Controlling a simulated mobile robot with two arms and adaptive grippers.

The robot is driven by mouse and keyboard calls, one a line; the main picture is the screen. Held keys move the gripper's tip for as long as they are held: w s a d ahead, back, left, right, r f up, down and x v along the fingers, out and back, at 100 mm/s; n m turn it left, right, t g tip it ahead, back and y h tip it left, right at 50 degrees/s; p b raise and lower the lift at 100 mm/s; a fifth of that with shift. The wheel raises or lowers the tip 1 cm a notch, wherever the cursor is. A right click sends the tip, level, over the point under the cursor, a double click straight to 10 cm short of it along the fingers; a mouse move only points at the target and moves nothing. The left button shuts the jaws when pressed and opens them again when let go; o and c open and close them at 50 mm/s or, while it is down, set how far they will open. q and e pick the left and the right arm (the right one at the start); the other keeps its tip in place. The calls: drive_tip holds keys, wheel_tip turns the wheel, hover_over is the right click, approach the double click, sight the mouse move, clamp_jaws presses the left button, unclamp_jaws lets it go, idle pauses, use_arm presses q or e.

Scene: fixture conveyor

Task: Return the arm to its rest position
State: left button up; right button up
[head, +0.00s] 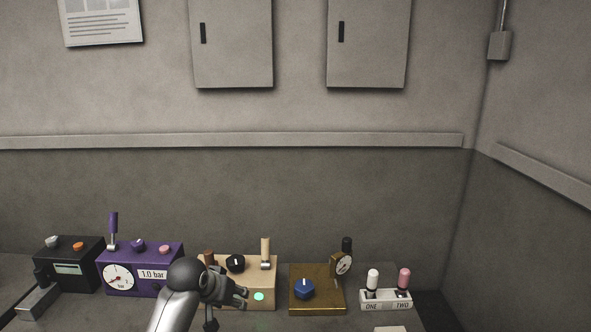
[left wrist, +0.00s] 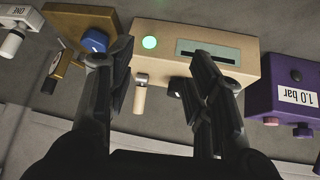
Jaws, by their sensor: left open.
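My left arm comes up from the bottom of the head view, and its dark left gripper (head: 241,300) is in front of the tan box (head: 228,272), hiding part of it. In the left wrist view the gripper (left wrist: 165,62) has its two fingers spread apart with nothing between them. The tan box (left wrist: 160,38) lies beyond the fingertips there, with its lit green lamp (left wrist: 149,42), display slot and a light-coloured lever (left wrist: 140,97). My right gripper is not in view.
Left of the arm are a purple box (head: 140,262) with a gauge and a black box (head: 68,262). To the right are a brass box (head: 325,299) with a blue knob and a white two-lever block (head: 386,299).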

use_arm(q)
drive_tip(key=s+f, duration=0.4)
drive_tip(key=s, duration=0.3)
drive_tip(key=s+a+f+g, duration=0.1)
drive_tip(key=s+f, duration=0.3)
drive_tip(key=s, duration=0.3)
drive_tip(key=s+a+f+g, duration=0.1)
drive_tip(key=s+f, duration=0.3)
drive_tip(key=s, duration=0.3)
drive_tip(key=shift+f+y, duration=0.35)
drive_tip(key=shift+y, duration=0.05)
drive_tip(key=s+a+g+y, duration=0.1)
drive_tip(key=s+a+g, duration=0.15)
drive_tip(key=s, duration=1.85)
wheel_tip(320, 180, down, 28)
drive_tip(key=s+b, duration=0.1)
drive_tip(key=b, duration=0.1)
drive_tip(key=s+a+f+g+b, duration=0.1)
drive_tip(key=s+a+f+b, duration=0.1)
drive_tip(key=s+f, duration=1.5)
drive_tip(key=shift+a+f+m+g, duration=0.35)
drive_tip(key=shift+a+f, duration=0.2)
drive_tip(key=shift+f, duration=0.1)
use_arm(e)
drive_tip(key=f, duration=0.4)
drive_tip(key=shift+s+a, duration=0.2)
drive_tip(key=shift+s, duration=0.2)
